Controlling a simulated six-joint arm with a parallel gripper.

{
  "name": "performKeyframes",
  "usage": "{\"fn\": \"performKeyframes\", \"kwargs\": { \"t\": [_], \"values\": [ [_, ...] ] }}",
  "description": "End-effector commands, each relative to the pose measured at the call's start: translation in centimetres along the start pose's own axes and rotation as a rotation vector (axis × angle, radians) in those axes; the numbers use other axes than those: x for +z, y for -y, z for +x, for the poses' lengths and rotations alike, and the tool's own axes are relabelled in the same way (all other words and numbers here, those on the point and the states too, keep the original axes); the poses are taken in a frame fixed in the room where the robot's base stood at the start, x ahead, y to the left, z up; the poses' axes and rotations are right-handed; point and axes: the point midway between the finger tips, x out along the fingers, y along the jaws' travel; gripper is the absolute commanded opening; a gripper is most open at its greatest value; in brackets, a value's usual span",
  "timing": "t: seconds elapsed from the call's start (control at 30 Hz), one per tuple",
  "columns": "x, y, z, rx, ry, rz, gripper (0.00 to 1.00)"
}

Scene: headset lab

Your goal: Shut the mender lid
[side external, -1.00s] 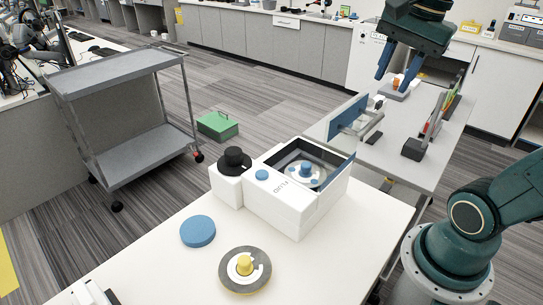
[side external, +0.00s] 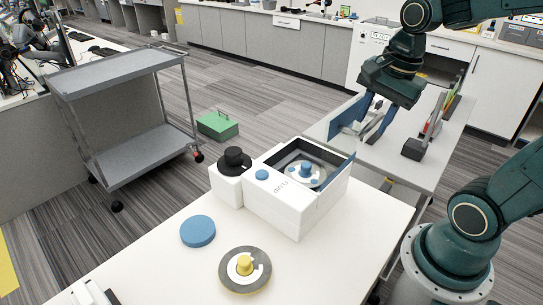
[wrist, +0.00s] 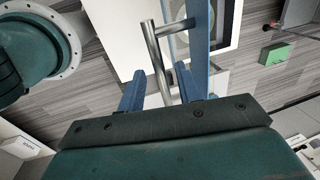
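The white mender box (side external: 300,208) stands on the white table with its top open. A blue-capped disc (side external: 306,172) sits in its well. Its blue-edged lid (side external: 345,117) is swung up on the right side; in the wrist view the lid (wrist: 201,40) shows edge-on. A grey metal bar handle (wrist: 156,52) stands out from the lid. My gripper (side external: 372,126) is at the lid's handle side. In the wrist view its blue fingers (wrist: 158,85) are apart, with part of the handle between them and gaps visible. In the side view the fingers partly hide the handle.
A black knob (side external: 234,157) stands on a white block beside the box. A blue disc (side external: 198,231) and a grey disc with a yellow hub (side external: 245,270) lie on the table. A grey bench (side external: 425,175) with a rack of upright items is behind the lid.

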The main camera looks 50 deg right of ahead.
Motion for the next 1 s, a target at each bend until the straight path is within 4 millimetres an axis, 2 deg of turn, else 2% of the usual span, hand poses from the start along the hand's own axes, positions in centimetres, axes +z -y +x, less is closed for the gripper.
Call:
{"fn": "performKeyframes", "kwargs": {
  "t": [0.17,0.33,0.37,0.77,1.0],
  "values": [
    [0.0,0.0,0.0,0.000,0.000,0.000,0.34],
    [0.0,0.0,0.0,0.000,0.000,0.000,0.03],
    [0.0,0.0,0.0,0.000,0.000,0.000,0.00],
    [0.0,0.2,0.0,0.011,0.001,-0.001,0.00],
    [0.0,1.2,-0.1,0.059,0.001,-0.003,0.00]
  ]
}}
